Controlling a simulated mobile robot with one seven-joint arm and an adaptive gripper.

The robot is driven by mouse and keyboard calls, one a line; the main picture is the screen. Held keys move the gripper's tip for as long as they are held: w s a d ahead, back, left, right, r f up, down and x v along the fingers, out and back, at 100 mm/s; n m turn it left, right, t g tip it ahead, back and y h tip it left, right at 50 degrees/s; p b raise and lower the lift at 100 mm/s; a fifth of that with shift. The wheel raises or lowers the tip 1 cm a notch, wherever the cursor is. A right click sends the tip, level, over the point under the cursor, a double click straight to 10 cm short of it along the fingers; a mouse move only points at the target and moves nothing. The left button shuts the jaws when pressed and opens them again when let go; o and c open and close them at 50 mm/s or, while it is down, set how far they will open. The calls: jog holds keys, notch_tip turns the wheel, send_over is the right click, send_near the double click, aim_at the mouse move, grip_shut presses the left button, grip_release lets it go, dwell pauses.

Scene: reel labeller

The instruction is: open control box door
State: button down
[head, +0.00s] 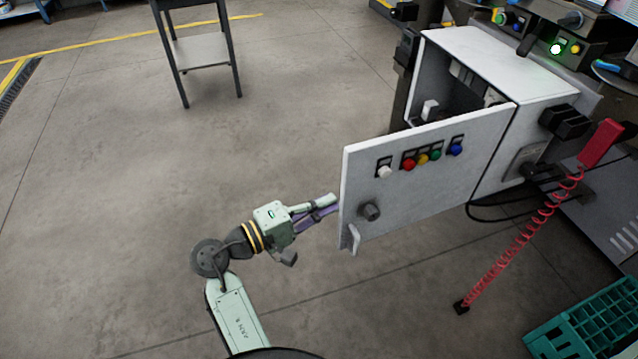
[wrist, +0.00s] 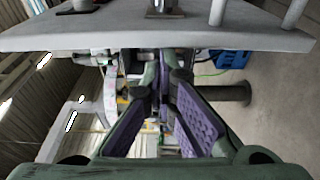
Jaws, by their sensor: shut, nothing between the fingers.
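The control box (head: 545,84) is a white cabinet on the right in the head view. Its door (head: 430,170) stands partly open, swung out toward the left, with dark space showing behind it. The door carries several coloured buttons, a dark round knob (head: 370,211) and a pale handle (head: 354,240) near its free edge. My gripper (head: 334,203) is shut and empty, its fingertips at the door's free left edge; I cannot tell if they touch. In the wrist view the door's edge (wrist: 150,40) spans the top, and the purple-padded fingers (wrist: 166,92) lie under it.
A red coiled cable (head: 520,245) hangs right of the door. A teal crate (head: 590,325) stands at the lower right. A grey stand (head: 200,52) is at the back left.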

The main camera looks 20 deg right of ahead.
jog(key=shift+s, duration=1.75)
send_near(341, 212)
jog(key=a, duration=0.2)
jog(key=s+a, duration=0.1)
jog(key=a, duration=0.1)
jog(key=shift+a+r, duration=0.15)
jog(key=shift+a, duration=0.15)
